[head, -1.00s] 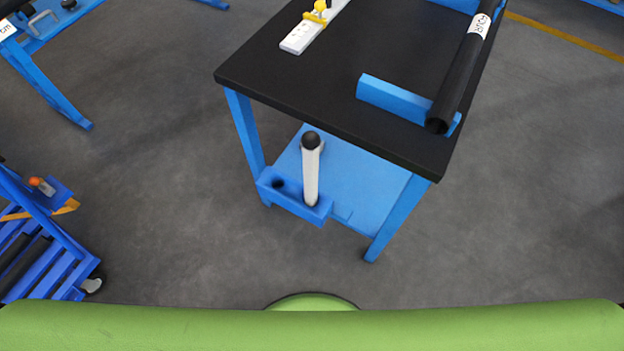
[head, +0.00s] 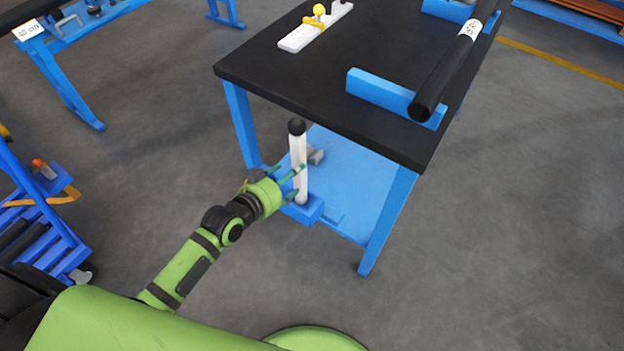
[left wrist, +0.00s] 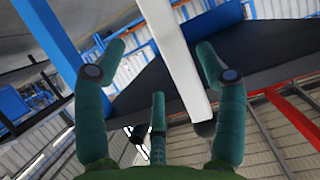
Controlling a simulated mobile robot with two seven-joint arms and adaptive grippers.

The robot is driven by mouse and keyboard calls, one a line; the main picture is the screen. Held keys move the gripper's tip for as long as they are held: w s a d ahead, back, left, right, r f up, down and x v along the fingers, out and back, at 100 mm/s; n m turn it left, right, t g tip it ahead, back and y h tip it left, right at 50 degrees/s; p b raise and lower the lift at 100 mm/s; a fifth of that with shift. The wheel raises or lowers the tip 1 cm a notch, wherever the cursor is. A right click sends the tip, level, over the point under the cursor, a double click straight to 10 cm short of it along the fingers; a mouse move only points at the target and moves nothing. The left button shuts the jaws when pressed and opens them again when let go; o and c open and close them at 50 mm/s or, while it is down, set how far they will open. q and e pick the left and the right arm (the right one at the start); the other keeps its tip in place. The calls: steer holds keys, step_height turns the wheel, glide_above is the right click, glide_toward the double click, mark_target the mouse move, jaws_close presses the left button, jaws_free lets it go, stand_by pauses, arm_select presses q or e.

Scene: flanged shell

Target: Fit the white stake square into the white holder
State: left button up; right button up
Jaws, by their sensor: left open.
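The white stake (head: 298,150), a tall upright white bar with a black ball on top, stands in a blue bracket (head: 312,212) at the table's side. My left gripper (head: 288,183) is at the stake's lower half, its fingers open around it. In the left wrist view the stake (left wrist: 172,45) passes between the spread green fingers, with a gap visible on both sides. A white strip (head: 296,40) with a yellow knob (head: 319,10) lies on the black tabletop; it may be the white holder. My right gripper is not in view.
The black tabletop (head: 330,80) overhangs the bracket. A black tube (head: 445,70) rests across blue supports (head: 385,95) on its right. A blue lower shelf (head: 350,190) lies behind the stake. A blue cart (head: 40,220) stands at left; grey floor is clear in front.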

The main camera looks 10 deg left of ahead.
mark_target(300, 173)
arm_select(q)
steer(key=x, duration=0.7)
steer(key=shift+a+b, duration=0.3)
steer(key=shift+b, duration=0.05)
steer(key=shift+c, duration=0.8)
jaws_close()
steer(key=shift+w+r, duration=0.1)
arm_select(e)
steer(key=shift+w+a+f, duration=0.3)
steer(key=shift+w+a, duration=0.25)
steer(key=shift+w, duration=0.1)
